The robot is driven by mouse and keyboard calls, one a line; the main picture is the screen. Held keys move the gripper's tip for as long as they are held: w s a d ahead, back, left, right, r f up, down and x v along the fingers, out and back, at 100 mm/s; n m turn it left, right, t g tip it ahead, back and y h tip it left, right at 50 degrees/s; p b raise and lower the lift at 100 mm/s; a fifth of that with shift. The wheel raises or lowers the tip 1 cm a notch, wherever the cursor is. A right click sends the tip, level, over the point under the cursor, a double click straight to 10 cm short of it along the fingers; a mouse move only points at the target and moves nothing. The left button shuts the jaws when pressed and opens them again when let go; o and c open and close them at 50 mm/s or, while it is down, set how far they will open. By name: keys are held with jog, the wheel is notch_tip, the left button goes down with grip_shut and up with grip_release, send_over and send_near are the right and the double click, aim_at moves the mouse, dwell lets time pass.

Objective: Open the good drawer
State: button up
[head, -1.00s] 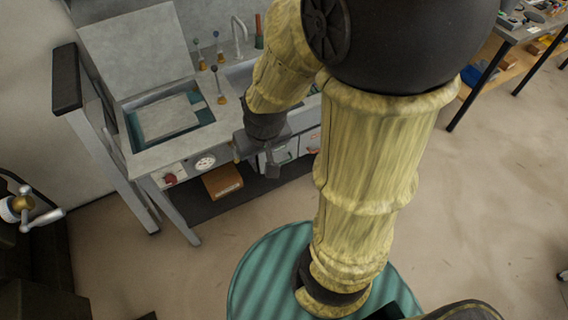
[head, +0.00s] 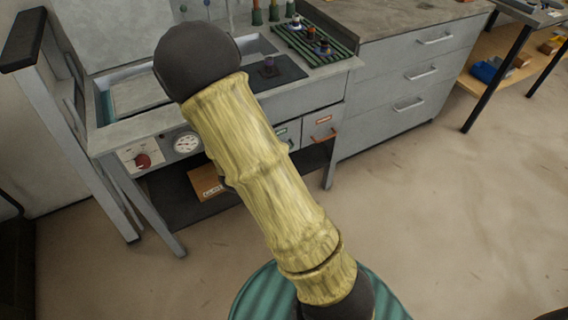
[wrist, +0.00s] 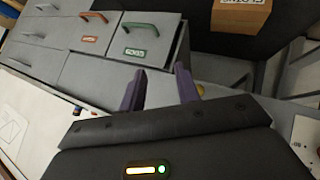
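The good drawer (wrist: 150,38) has a grey front, a green handle (wrist: 139,26) and a green label; it looks shut in the wrist view, which is turned nearly upside down. In the head view its front (head: 287,136) is partly covered by my arm. Beside it is a like drawer (wrist: 92,62) with a red handle (wrist: 93,17) and a red label. My gripper (wrist: 160,68) is open and empty, its two purple fingers pointing toward the drawer fronts, apart from the green handle. In the head view my gripper is hidden behind my arm.
A cardboard box (wrist: 240,14) stands on the shelf below the bench. A bench leg (head: 328,172) stands right of the drawers. A grey cabinet (head: 400,70) with several drawers is farther right. A gauge and red knob panel (head: 160,153) is at the left. The floor in front is clear.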

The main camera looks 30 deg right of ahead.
jog(key=d+f+n+t+h+b, duration=0.2)
jog(key=f+n+t+h+b, duration=0.1)
jog(key=f+b, duration=0.6)
jog(key=d+f+n+t+h+b, duration=0.1)
jog(key=f+n+t+h+b, duration=0.2)
jog(key=f+b, duration=0.6)
jog(key=shift+s+d+n+h, duration=0.15)
jog(key=shift+d+n+h, duration=0.2)
jog(key=shift+h, duration=0.85)
jog(key=shift+d, duration=0.1)
jog(key=b+x, duration=0.5)
jog(key=x, duration=1.2)
jog(key=shift+w+d+r+b, duration=0.1)
jog(key=shift+w+r+b, duration=0.1)
jog(key=shift+b, duration=0.2)
grip_shut()
